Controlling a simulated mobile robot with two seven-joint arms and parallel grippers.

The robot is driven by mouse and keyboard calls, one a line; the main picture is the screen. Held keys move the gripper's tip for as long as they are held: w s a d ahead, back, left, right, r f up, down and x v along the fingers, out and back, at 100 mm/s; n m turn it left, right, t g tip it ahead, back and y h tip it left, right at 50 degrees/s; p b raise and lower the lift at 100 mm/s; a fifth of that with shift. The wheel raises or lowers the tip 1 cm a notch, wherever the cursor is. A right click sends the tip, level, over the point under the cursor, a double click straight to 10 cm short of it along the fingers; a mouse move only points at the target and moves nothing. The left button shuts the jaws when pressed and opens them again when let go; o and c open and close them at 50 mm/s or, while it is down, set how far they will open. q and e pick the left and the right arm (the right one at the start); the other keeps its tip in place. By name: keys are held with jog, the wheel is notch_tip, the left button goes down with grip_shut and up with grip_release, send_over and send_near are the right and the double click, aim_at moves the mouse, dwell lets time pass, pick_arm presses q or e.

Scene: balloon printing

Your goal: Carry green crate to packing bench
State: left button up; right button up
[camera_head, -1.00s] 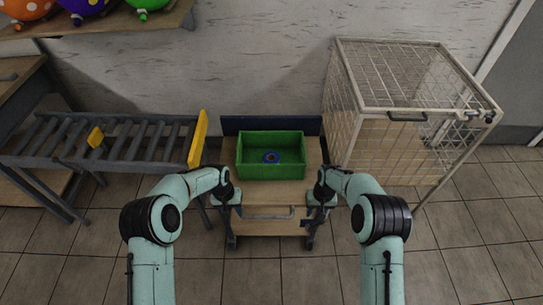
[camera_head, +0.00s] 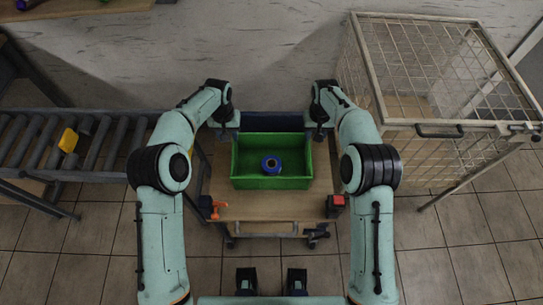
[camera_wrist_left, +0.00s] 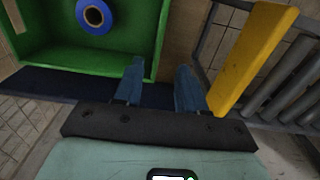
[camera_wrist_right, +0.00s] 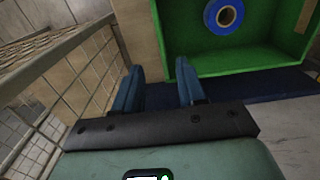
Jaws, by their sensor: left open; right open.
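The green crate (camera_head: 240,170) is an open box on the wooden top of a small cart (camera_head: 262,209). A blue ring-shaped roll (camera_head: 271,165) lies inside it. My left gripper (camera_head: 226,138) is open at the crate's left side, toward the back. In the left wrist view my left gripper (camera_wrist_left: 160,68) has one finger over the crate's side and one outside it. My right gripper (camera_head: 318,136) is open at the crate's right side. In the right wrist view my right gripper (camera_wrist_right: 158,66) likewise has its fingers on either side of the crate's edge. Whether they touch it is unclear.
A roller conveyor (camera_head: 98,150) with a yellow part (camera_head: 68,140) stands left. A wire cage (camera_head: 440,80) stands close on the right. An orange item (camera_head: 214,207) and a red one (camera_head: 336,202) sit at the cart's front corners. No packing bench is clearly identifiable.

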aim_at(233, 154)
pick_arm(q)
notch_tip(233, 154, down, 13)
jog(key=shift+f, duration=0.2)
pick_arm(e)
notch_tip(233, 154, down, 14)
jog(key=shift+s+r, duration=0.1)
jog(key=shift+r, duration=0.15)
pick_arm(q)
jog(key=shift+s, duration=0.1)
grip_shut()
pick_arm(e)
grip_shut()
jog(key=shift+r, duration=0.1)
